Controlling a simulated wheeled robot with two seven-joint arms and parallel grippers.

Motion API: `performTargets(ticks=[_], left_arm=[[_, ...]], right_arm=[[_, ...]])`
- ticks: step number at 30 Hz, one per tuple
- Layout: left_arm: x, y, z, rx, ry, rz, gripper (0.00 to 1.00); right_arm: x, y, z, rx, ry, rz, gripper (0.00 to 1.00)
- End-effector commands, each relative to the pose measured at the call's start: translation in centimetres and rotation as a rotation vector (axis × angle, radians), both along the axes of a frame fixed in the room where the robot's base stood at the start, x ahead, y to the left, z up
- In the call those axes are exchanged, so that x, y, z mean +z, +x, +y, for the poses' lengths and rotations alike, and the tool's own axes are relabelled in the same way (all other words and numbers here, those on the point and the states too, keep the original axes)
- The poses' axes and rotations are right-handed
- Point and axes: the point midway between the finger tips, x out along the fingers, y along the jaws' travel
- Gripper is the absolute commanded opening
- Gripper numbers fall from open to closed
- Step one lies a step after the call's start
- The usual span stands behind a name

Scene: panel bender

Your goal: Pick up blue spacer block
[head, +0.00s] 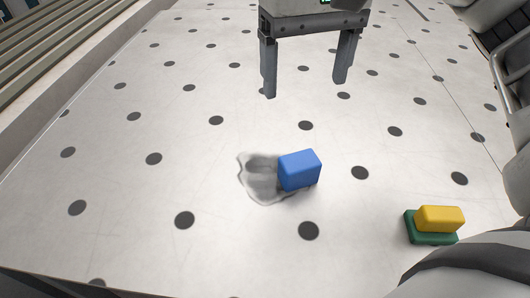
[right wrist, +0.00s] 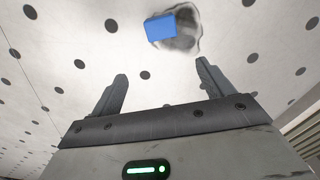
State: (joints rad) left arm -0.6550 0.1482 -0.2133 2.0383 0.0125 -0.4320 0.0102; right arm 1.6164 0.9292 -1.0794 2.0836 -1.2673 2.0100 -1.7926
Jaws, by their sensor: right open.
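The blue spacer block (head: 300,170) lies on the pale panel surface (head: 230,80), near the middle of the head view. It also shows at the top of the right wrist view (right wrist: 160,27), beyond the fingertips. My right gripper (head: 305,90) is at the top of the head view, its two fingers spread and nothing between them. In the right wrist view the same gripper (right wrist: 161,68) is open, with a clear gap between it and the block. My left gripper is not in view.
A grey smudge (head: 258,180) marks the surface beside the block's left side. A yellow block (head: 440,218) rests on a green block (head: 430,238) at the lower right. The dotted surface around the blue block is otherwise clear. Grey slats (head: 70,50) run along the upper left.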

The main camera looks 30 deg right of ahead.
Motion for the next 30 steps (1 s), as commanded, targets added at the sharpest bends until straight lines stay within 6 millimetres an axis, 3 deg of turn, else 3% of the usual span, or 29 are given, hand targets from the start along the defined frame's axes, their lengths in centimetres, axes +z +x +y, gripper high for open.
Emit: performTargets(ticks=[6, 12, 20, 30], left_arm=[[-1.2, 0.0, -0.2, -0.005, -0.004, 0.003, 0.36], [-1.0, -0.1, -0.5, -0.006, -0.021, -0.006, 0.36], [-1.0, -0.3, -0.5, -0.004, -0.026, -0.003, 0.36], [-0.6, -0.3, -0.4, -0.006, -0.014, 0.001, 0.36]], right_arm=[[-5.1, -0.1, 0.1, 0.005, 0.000, 0.008, 0.80], [-8.6, -0.1, 0.2, 0.008, 0.001, 0.006, 0.80], [-10.3, -0.1, 0.3, 0.007, -0.001, 0.002, 0.80], [-14.7, -0.7, 1.0, 0.004, -0.001, 0.003, 0.80]])
